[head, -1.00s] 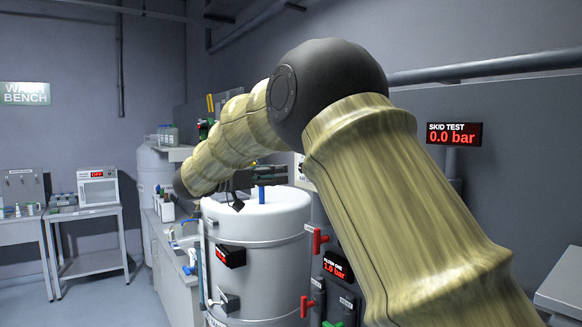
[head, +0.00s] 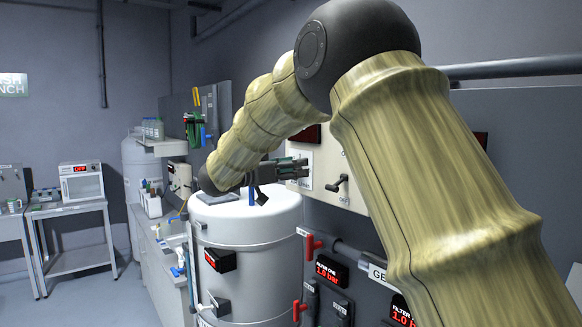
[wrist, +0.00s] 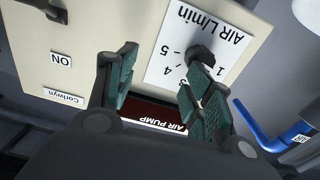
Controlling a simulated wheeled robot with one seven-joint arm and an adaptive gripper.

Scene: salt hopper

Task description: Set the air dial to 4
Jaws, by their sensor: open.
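The air dial's white plate, marked AIR L/min, shows upside down in the wrist view (wrist: 230,35). The numerals 5, 4 and 1 can be read. The dial's black knob (wrist: 200,54) is at the plate's middle. My gripper (wrist: 164,64) is open, its fingers in front of the panel. The right fingertip partly covers the knob's lower edge; I cannot tell whether they touch. The left finger is left of the plate. Which number the knob points to is not clear. In the head view my gripper (head: 280,170) is beside the cream panel (head: 328,160), the knob hidden.
A dark AIR PUMP display (wrist: 150,113) sits behind the fingers. The panel also has a black lever (wrist: 42,9) by an ON label (wrist: 62,61). A blue-handled valve (wrist: 257,128) is at right. A white tank (head: 248,230) stands below my arm.

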